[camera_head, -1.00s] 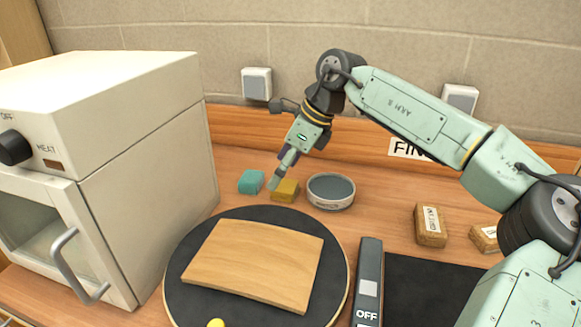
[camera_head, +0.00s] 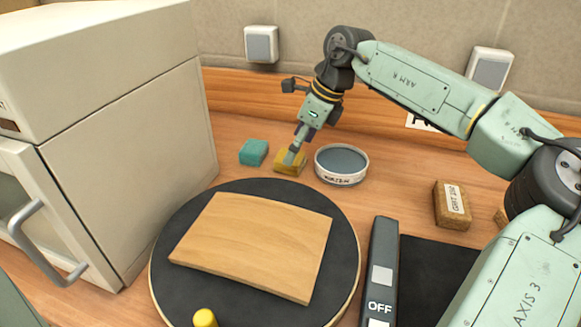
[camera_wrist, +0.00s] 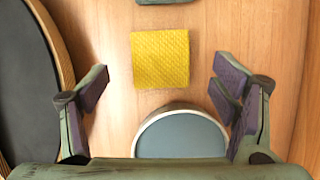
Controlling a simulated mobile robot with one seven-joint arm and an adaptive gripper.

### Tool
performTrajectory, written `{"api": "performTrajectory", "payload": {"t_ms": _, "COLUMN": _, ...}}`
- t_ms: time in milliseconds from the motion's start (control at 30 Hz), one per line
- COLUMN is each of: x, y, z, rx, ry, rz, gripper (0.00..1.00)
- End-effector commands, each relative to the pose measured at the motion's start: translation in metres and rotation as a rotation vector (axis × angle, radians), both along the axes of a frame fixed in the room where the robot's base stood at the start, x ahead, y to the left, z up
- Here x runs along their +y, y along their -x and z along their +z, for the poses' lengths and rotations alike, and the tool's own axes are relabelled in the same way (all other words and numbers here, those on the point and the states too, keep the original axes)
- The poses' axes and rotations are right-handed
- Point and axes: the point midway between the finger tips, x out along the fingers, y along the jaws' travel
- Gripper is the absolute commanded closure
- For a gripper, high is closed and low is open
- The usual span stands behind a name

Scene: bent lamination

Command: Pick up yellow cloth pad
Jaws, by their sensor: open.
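The yellow cloth pad (camera_head: 285,164) lies on the wooden bench between a teal pad and a round dish. In the wrist view the whole yellow pad (camera_wrist: 160,58) shows, square and woven, ahead of and between my fingers. My gripper (camera_head: 294,154) is above the pad in the head view and covers part of it. In the wrist view my gripper (camera_wrist: 162,88) has its fingers spread wide, one to each side, with nothing between them touching. Whether the fingertips are at pad height I cannot tell.
The teal pad (camera_head: 254,152) is left of the yellow one. The round dish (camera_head: 341,177) stands close on the right. A black turntable (camera_head: 180,292) with a curved wood sheet (camera_head: 255,245) is in front. A cream oven (camera_head: 130,150) stands left; a labelled brown block (camera_head: 452,204) lies right.

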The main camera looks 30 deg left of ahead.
Motion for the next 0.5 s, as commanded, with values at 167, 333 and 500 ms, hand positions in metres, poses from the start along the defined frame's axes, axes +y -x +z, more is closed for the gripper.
{"api": "performTrajectory", "payload": {"t_ms": 167, "x": 0.011, "y": 0.001, "z": -0.032, "rx": 0.000, "ry": 0.000, "rz": 0.001, "gripper": 0.20}}
{"api": "performTrajectory", "payload": {"t_ms": 333, "x": 0.013, "y": 0.001, "z": -0.032, "rx": 0.000, "ry": -0.001, "rz": 0.001, "gripper": 0.20}}
{"api": "performTrajectory", "payload": {"t_ms": 500, "x": 0.013, "y": 0.001, "z": -0.032, "rx": 0.000, "ry": 0.000, "rz": 0.001, "gripper": 0.24}}
